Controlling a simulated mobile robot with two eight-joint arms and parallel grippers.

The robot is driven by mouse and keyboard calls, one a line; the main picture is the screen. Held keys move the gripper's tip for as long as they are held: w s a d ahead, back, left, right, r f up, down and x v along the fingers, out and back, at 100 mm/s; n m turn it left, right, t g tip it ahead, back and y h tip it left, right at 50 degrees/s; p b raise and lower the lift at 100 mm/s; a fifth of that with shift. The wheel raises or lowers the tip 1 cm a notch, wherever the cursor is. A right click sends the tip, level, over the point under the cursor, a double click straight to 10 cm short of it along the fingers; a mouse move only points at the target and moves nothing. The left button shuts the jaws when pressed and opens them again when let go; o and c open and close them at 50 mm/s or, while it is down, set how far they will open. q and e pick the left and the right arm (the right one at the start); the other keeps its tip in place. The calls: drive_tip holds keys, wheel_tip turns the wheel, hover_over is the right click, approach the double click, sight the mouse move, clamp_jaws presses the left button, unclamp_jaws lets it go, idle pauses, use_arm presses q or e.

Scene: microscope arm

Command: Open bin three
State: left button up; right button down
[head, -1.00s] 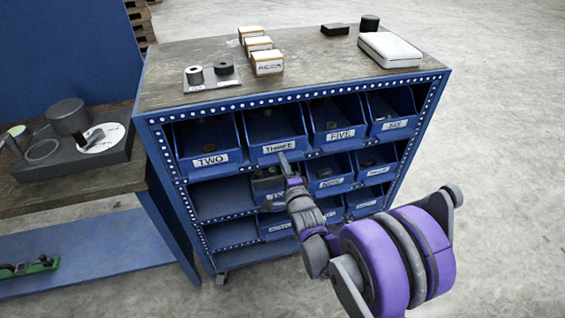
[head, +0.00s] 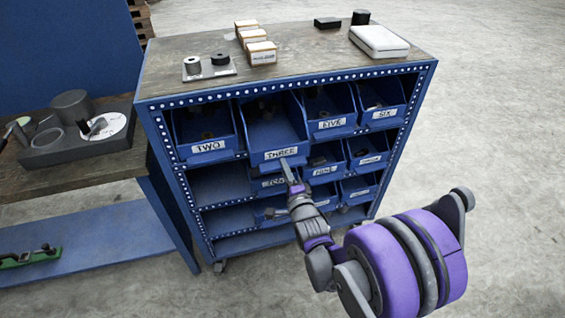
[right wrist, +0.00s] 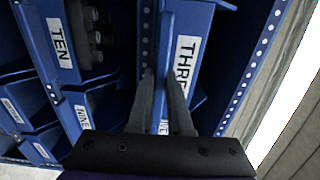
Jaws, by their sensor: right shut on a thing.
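Bin three (head: 268,130) is a blue bin labelled THREE in the top row of the blue cabinet, in the head view. It is pulled out and sticks out past bins two and five, and small dark parts lie inside it. My right gripper (head: 287,167) is at the lower front edge of this bin, below its label. In the right wrist view the two fingers (right wrist: 164,78) reach the front of bin three (right wrist: 187,55) and are shut on it. My left gripper is not in view.
Bin two (head: 203,130) and bin five (head: 328,105) flank it, and bin six (head: 380,98) is at the right. Lower bins sit beneath. Small boxes and a white case (head: 379,41) stand on the cabinet top (head: 300,65). Open floor lies at the right.

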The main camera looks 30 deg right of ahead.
drive_tip(key=v, duration=0.7)
drive_tip(key=shift+s, duration=0.15)
drive_tip(key=c, duration=0.8)
unclamp_jaws()
drive_tip(key=shift+c, duration=0.2)
drive_tip(key=v, duration=1)
drive_tip(key=shift+s+a, duration=0.2)
drive_tip(key=shift+s, duration=0.15)
